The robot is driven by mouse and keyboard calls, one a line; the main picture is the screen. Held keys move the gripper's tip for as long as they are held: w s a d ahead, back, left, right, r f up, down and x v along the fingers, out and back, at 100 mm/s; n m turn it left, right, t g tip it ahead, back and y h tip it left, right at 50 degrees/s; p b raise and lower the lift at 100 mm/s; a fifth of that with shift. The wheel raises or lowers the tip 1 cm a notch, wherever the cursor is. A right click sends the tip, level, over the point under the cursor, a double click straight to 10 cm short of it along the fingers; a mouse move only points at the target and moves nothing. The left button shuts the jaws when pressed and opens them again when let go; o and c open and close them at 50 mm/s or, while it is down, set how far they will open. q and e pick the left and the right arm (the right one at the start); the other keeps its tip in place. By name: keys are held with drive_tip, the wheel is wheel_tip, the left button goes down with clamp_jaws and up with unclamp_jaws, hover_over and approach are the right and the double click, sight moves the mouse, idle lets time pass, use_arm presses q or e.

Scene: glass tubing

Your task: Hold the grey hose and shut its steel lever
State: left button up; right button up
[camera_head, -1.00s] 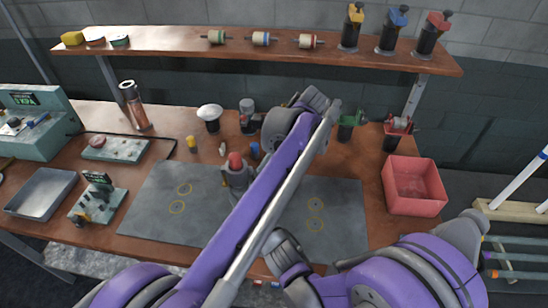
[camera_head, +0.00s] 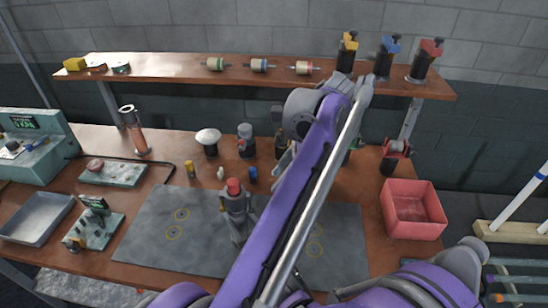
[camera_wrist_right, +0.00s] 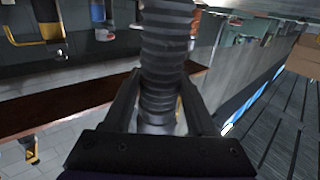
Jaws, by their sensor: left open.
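A ribbed grey hose (camera_wrist_right: 166,45) runs between the two dark fingers of my right gripper (camera_wrist_right: 159,85) in the right wrist view, and both fingers appear to press on its sides. In the head view I cannot make out the hose or this gripper. No steel lever can be made out in either view.
A grey fixture with a red top (camera_head: 238,212) stands on the grey mat (camera_head: 150,232). A red bin (camera_head: 413,231) stands at the bench's right. Several small things line the back. A shelf (camera_head: 190,73) with spools and black bottles runs above. The mat's left part is clear.

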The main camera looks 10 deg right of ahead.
drive_tip(key=o, duration=0.5)
drive_tip(key=shift+o, duration=0.2)
drive_tip(key=shift+s, duration=0.1)
